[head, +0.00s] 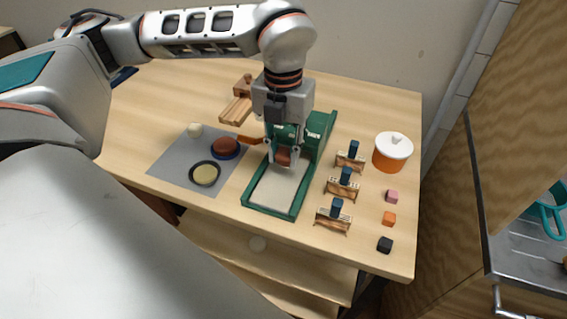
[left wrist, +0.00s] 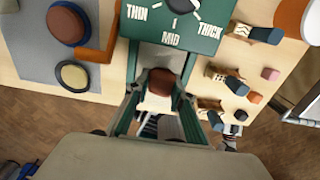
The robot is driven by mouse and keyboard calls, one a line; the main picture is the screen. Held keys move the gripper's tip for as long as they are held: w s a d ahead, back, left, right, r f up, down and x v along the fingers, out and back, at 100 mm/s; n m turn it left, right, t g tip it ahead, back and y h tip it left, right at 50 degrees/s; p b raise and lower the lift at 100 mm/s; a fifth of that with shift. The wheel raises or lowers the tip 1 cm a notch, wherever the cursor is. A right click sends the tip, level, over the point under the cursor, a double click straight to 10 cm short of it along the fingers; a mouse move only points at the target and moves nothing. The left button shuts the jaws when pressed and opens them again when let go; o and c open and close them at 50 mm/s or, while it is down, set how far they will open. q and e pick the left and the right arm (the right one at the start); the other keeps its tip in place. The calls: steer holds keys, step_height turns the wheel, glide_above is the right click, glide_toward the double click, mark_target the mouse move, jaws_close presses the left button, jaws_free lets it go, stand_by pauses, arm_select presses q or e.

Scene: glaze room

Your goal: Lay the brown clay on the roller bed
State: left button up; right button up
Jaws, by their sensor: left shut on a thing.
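The brown clay (head: 284,157) is a small reddish-brown lump between the fingers of my left gripper (head: 283,161). The gripper is shut on it and points down at the upper end of the roller bed. The pale bed (head: 277,188) lies in a green frame (head: 270,211) with the green roller housing (head: 320,125) behind. In the left wrist view the clay (left wrist: 159,81) shows over the bed, just in front of the housing's dial panel (left wrist: 185,38), marked THIN, MID and THICK. I cannot tell whether the clay touches the bed. My right gripper is not in view.
Right stand blue-handled stamps (head: 342,184), a lidded orange pot (head: 392,153) and small cubes (head: 389,218).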

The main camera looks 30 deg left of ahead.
mark_target(283, 160)
arm_select(q)
steer(key=shift+f, duration=1.8)
steer(key=shift+f, duration=0.1)
steer(key=o, duration=1.1)
steer(key=shift+f, duration=0.1)
steer(key=shift+o, duration=0.2)
step_height(283, 160, up, 12)
steer(key=shift+r, duration=0.2)
